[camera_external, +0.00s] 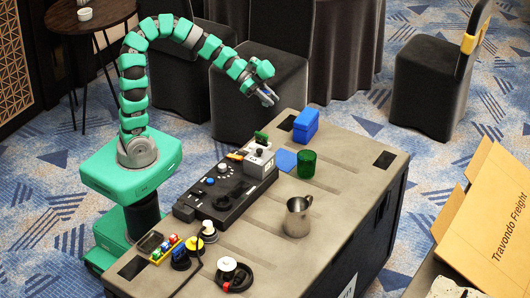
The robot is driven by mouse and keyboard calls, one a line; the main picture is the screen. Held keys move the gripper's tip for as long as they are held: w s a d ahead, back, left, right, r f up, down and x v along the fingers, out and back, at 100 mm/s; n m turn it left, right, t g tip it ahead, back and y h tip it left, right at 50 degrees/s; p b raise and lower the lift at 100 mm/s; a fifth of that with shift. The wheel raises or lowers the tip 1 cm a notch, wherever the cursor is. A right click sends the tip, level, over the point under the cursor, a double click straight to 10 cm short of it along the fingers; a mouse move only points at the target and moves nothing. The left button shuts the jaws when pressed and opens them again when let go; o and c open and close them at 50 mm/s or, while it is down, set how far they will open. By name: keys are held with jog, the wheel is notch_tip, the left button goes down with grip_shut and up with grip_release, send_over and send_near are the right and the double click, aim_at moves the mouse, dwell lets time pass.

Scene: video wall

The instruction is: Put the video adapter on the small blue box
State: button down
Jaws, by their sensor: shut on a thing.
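The small blue box (306,125) stands at the far end of the grey case top, near its back right edge, with its lid side up. My gripper (268,99) is in the air to the left of the blue box and higher in the picture, apart from it. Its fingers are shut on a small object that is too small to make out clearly. I cannot tell whether that object is the video adapter, and I cannot pick out the adapter elsewhere.
Near the blue box are a flat blue piece (284,160), a green cup (306,164) and a grey-white device (259,163). The case top's right side is mostly clear.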

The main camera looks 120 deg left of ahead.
jog(key=w+a, duration=0.3)
jog(key=w, duration=0.1)
jog(key=w+a+f, duration=0.1)
jog(key=w+a, duration=0.2)
jog(key=w, duration=0.1)
jog(key=w+a+b, duration=0.1)
jog(key=w+a, duration=0.2)
jog(key=w, duration=0.1)
jog(key=shift+a+f, duration=0.3)
jog(key=shift+w+a+f+b, duration=0.15)
jog(key=shift+f+b, duration=0.55)
jog(key=shift+f, duration=1)
jog(key=shift+f, duration=0.15)
jog(key=c, duration=1.3)
grip_release()
jog(key=shift+o, duration=0.2)
jog(key=shift+r, duration=0.2)
jog(key=p+v, duration=0.2)
jog(key=v, duration=1)
